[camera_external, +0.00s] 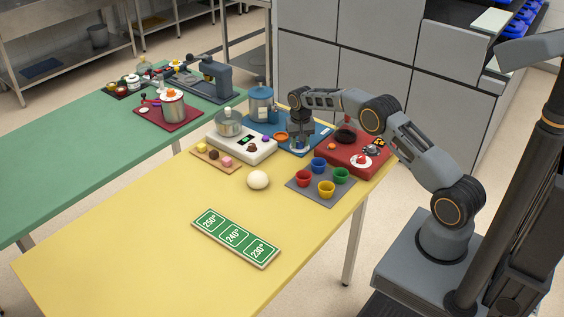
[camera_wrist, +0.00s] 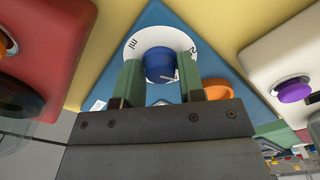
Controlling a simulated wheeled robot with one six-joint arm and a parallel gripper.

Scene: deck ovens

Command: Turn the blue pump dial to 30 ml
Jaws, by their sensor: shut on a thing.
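The blue pump dial (camera_wrist: 160,62) shows in the wrist view, a blue knob on a white ring (camera_wrist: 143,42). The ring carries "ml" lettering at its left and part of a numeral at its right; the numbers cannot be read fully. A pale pointer mark on the knob points down and right in that view. My gripper (camera_wrist: 161,82) has its green fingers on both sides of the knob, shut on it. In the external view my gripper (camera_external: 299,145) reaches down over the blue board (camera_external: 319,133) and hides the dial. A blue canister (camera_external: 261,107) stands behind it.
An orange disc (camera_wrist: 194,89) lies close to the right finger. A white scale (camera_external: 240,147) with a pot and purple knob (camera_external: 265,149) stands left, a red unit (camera_external: 350,153) right. Coloured cups on a grey mat (camera_external: 309,195) stand in front.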

